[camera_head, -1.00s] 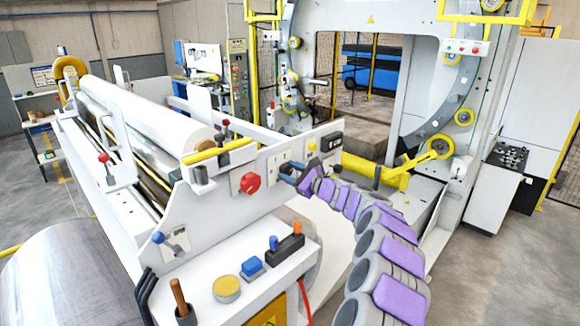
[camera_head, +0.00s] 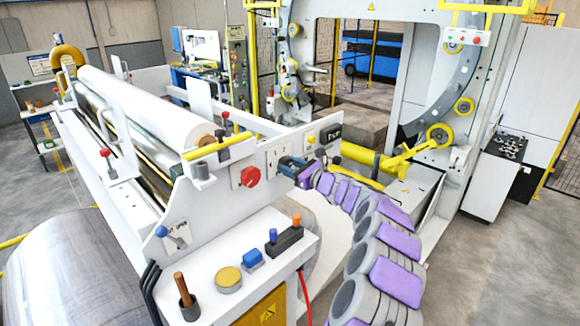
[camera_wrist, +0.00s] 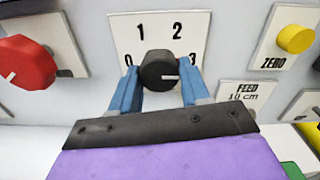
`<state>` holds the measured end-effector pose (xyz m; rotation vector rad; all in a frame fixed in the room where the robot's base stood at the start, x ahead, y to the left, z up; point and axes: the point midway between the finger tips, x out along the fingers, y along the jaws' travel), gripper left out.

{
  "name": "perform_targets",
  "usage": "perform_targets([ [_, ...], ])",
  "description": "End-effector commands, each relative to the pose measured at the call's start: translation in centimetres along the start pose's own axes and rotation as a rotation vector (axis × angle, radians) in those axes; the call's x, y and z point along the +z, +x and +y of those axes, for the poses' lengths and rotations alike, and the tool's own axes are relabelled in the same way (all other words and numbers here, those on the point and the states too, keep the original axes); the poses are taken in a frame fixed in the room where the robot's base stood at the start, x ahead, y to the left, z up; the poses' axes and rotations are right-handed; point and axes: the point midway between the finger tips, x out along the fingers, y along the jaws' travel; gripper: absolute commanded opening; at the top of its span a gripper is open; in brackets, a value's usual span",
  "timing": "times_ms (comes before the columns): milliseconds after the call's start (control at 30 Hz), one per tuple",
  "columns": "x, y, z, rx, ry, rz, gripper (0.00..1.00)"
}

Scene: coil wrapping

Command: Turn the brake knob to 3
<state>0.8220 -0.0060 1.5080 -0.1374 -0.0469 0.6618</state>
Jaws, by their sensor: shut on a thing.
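The black brake knob (camera_wrist: 158,72) sits on a white dial plate (camera_wrist: 125,30) marked 0, 1, 2 and 3 in the wrist view. Its white mark points right, toward the 3. My gripper (camera_wrist: 158,82) has its two blue fingers on either side of the knob, shut on it. In the head view my gripper (camera_head: 290,167) is at the dial plate (camera_head: 275,155) on the machine's white side panel. The knob is mostly hidden there by the fingers.
A red knob (camera_wrist: 25,62) is left of the dial; it also shows in the head view (camera_head: 250,177). A yellow ZERO button (camera_wrist: 295,38) and a FEED plate (camera_wrist: 245,95) are to the right. A white console (camera_head: 240,265) with several controls stands below the panel.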

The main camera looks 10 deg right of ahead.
Motion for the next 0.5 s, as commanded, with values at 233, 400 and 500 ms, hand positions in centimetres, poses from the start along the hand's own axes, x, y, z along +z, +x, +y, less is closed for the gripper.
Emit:
perform_targets([
  [233,-0.31,0.0,0.09,0.002,0.001,0.005,0.55],
  [400,-0.06,-0.12,0.15,0.001,0.0,0.002,0.71],
  [500,0.04,-0.17,0.18,0.001,0.0,0.0,0.72],
])
